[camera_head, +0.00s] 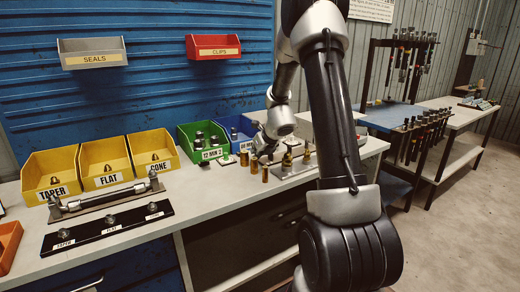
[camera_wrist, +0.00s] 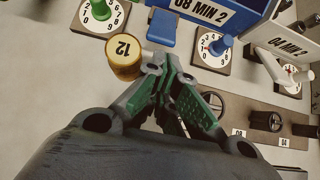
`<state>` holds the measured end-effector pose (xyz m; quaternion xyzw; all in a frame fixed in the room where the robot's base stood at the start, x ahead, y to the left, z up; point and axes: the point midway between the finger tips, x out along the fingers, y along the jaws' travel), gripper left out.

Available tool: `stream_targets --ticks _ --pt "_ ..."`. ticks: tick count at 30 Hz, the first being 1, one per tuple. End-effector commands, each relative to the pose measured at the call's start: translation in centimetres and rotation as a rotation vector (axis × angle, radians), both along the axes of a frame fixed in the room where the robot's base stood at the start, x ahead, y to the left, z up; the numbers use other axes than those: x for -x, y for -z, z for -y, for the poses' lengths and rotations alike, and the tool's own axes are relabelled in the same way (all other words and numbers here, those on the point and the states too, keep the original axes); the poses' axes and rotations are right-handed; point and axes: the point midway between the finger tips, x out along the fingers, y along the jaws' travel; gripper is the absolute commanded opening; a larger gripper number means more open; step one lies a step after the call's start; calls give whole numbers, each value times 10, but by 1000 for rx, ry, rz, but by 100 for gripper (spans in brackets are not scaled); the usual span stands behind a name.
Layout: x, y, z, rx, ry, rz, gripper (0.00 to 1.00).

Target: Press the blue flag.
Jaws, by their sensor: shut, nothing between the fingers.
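A small blue rectangular plate (camera_wrist: 161,27), which looks like the blue flag, stands at the top of the wrist view, between two dials and in front of the blue bin. It cannot be made out clearly in the head view. My gripper (camera_wrist: 156,66) is shut and empty, its green-padded fingers together just below the plate in the picture. I cannot tell whether it touches. A brass cylinder marked 12 (camera_wrist: 124,62) is close to the left of the fingertips. In the head view my gripper (camera_head: 263,146) is low over the bench near the blue bin (camera_head: 236,126).
Several brass fittings (camera_head: 265,173) stand near my gripper. A green bin (camera_head: 200,139) and yellow bins (camera_head: 104,156) line the bench (camera_head: 215,197).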

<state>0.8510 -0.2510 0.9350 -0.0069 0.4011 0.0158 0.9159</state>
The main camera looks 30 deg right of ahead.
Motion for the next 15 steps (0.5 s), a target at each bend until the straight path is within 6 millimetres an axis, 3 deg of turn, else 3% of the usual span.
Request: stream_targets --ticks 6,15 --pt "-12 12 0 -1 1 1 0" --pt "-13 13 0 0 0 1 0"
